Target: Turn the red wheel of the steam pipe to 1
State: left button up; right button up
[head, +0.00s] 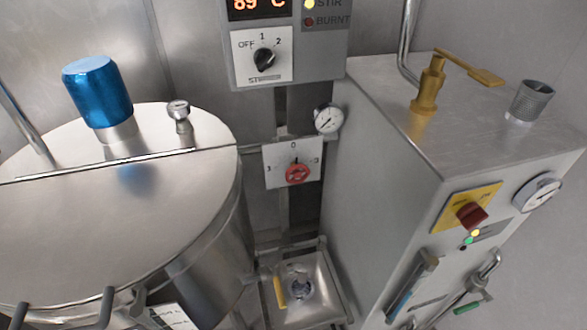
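The red wheel (298,174) is small and sits on a pale scale plate (279,182) on the back wall, between the round steel kettle and the grey machine. The plate shows a 0 at the top and what look like 3s at the left and right. A short dark mark above the wheel seems to point up near the 0; the exact setting is too small to read. A steam pipe behind the wheel cannot be told apart clearly. Neither of my grippers is in the head view, and nothing touches the wheel.
The kettle lid (60,225) with a blue motor cap (97,90) fills the left. The grey machine (375,190) stands at the right. A control box (290,75) with a black knob hangs above. A round gauge (327,118) is just above right of the wheel; a steel basin (335,290) lies below.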

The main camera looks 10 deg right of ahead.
aim_at(296, 172)
jog(key=k, duration=1.3)
jog(key=u, duration=0.6)
jog(key=i, duration=0.85)
jog(key=z, duration=0.1)
